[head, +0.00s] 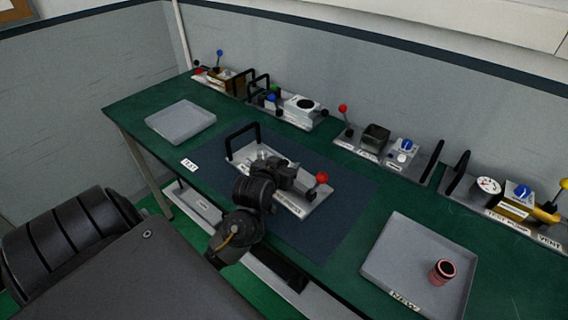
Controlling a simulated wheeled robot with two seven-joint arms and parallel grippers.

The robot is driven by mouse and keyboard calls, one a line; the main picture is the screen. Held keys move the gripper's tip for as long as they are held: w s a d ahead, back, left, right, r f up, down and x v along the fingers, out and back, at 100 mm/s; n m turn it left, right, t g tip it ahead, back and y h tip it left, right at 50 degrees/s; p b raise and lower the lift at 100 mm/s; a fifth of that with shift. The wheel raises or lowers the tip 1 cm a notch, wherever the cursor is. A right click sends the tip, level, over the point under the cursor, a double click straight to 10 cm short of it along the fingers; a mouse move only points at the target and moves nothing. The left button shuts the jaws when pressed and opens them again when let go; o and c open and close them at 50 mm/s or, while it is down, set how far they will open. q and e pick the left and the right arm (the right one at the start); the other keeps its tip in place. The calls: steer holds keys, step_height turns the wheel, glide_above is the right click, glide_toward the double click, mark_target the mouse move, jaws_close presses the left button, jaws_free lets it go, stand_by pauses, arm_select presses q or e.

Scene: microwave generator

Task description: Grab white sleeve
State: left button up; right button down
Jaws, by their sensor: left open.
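A metal unit (318,201) lies on the dark blue mat in the middle of the green bench. It has a black handle at its left end and a red-knobbed lever at its right end. A small pale part (264,154) shows on the unit beside my gripper; I cannot tell for certain that it is the white sleeve. My left gripper (282,170) is open over the middle of the unit and hides much of it. Contact cannot be told. My right gripper is not in view.
A grey tray labelled NEW (385,265) holds a copper-pink ring-like part (443,271) at the front right. Several units with levers and black handles line the bench's wall side.

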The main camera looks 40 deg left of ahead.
arm_select(q)
steer(key=shift+w+a+f, duration=0.2)
steer(key=shift+w+f, duration=0.1)
steer(key=shift+w, duration=0.25)
steer(key=shift+r, duration=0.1)
steer(key=c, duration=1.1)
